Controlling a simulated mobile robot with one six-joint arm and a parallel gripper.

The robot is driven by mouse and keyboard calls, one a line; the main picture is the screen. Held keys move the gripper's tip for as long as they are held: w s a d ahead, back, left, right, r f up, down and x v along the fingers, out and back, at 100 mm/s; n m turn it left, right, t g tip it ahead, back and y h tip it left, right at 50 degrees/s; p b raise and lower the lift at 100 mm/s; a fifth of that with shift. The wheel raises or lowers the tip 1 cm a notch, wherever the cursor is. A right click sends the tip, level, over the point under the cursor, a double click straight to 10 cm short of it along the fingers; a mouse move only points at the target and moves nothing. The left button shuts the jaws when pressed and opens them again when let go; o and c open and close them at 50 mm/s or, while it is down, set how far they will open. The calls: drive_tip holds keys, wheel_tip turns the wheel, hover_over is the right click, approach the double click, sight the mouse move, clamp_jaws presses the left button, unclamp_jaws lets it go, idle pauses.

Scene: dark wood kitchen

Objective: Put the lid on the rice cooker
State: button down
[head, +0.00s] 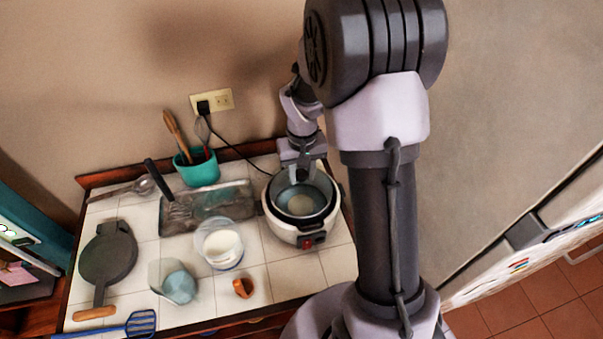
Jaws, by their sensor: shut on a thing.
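The rice cooker (285,231) stands at the right end of the tiled counter, a round white body with a dark inner rim and a red switch on its front. A see-through, bluish lid (318,189) shows over the cooker's mouth. My gripper (299,170) is at the back of the cooker's mouth, shut on the lid. Its fingertips are small and partly hidden, and I cannot tell whether the lid touches the cooker's rim. A pale round patch shows through the glass.
A clear container with white contents (221,254), a bluish cup (178,284) and a small orange cup (243,288) stand in front. A grey tray (235,197) and a teal utensil pot (197,172) are left of the cooker. A black cord runs from the wall outlet (222,100) toward the cooker.

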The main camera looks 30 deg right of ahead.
sight(302, 176)
drive_tip(key=shift+f+b, duration=0.4)
drive_tip(key=shift+f, duration=0.1)
drive_tip(key=c, duration=1)
unclamp_jaws()
drive_tip(key=s+a+r+t+p, duration=0.1)
drive_tip(key=s+a+r+p, duration=0.1)
drive_tip(key=r, duration=0.8)
drive_tip(key=s+a+r+p, duration=0.2)
drive_tip(key=r, duration=0.7)
drive_tip(key=s+a+r+t, duration=0.1)
drive_tip(key=s+a+r, duration=0.1)
drive_tip(key=s, duration=0.3)
drive_tip(key=s+a+r+m+t+y, duration=0.1)
drive_tip(key=s+a+r+t, duration=0.1)
drive_tip(key=s+a, duration=0.2)
drive_tip(key=s+a+r+m+t+y, duration=0.1)
drive_tip(key=s+a+r, duration=0.1)
drive_tip(key=s, duration=0.5)
drive_tip(key=shift+a+r, duration=0.3)
drive_tip(key=shift+a, duration=0.35)
